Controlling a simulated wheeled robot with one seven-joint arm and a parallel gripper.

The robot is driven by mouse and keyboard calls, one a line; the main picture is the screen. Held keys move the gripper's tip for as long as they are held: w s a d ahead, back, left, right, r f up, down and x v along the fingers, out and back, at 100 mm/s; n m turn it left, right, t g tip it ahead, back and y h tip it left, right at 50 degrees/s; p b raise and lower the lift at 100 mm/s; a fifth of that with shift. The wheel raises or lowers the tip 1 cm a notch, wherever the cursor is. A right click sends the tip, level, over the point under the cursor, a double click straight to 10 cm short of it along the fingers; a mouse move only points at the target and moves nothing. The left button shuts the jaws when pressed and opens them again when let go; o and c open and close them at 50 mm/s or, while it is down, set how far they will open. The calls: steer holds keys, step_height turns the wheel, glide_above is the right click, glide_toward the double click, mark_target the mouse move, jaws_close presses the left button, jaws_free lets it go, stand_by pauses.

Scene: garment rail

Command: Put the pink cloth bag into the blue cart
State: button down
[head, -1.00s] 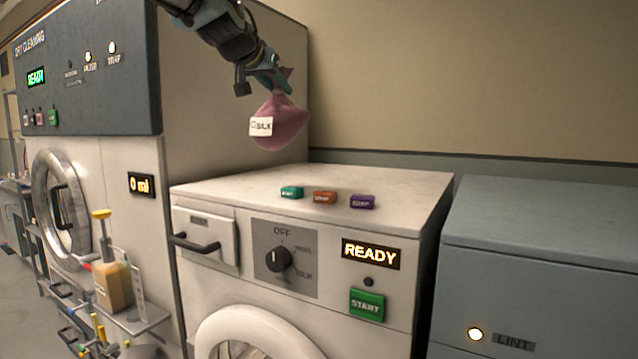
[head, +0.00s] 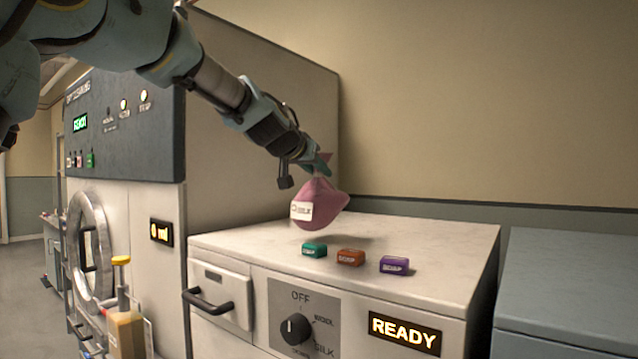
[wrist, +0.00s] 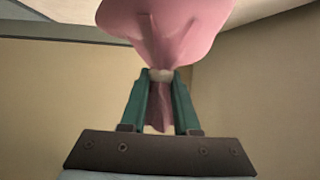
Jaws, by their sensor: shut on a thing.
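The pink cloth bag (head: 322,205) hangs from my gripper (head: 318,168) in the head view, with a white tag reading SILK on its side. My gripper is shut on the gathered neck of the bag. In the wrist view the two green fingers (wrist: 160,95) pinch the neck, and the bag's body (wrist: 165,30) fills the top of the view. The bag is over the back of the white washer's top, and I cannot tell its exact height above it. The blue cart is not in view.
Teal (head: 314,250), orange (head: 350,257) and purple (head: 394,265) soap blocks lie on the white washer's top (head: 440,235). The large dry-cleaning machine (head: 125,125) stands at left. A blue-grey cabinet (head: 570,270) stands at right. A wall is behind.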

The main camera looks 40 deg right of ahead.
steer(key=shift+f, duration=1.1)
steer(key=shift+f+b, duration=0.2)
steer(key=shift+b, duration=0.15)
steer(key=c, duration=0.6)
jaws_free()
steer(key=shift+c, duration=0.2)
steer(key=shift+r, duration=0.1)
steer(key=shift+a+r, duration=0.1)
steer(key=shift+a, duration=0.05)
steer(key=b+v, duration=0.5)
steer(key=v, duration=0.6)
steer(key=shift+s+a+b, duration=0.15)
steer(key=shift+a+b, duration=0.15)
steer(key=shift+b, duration=0.1)
steer(key=shift+r, duration=0.15)
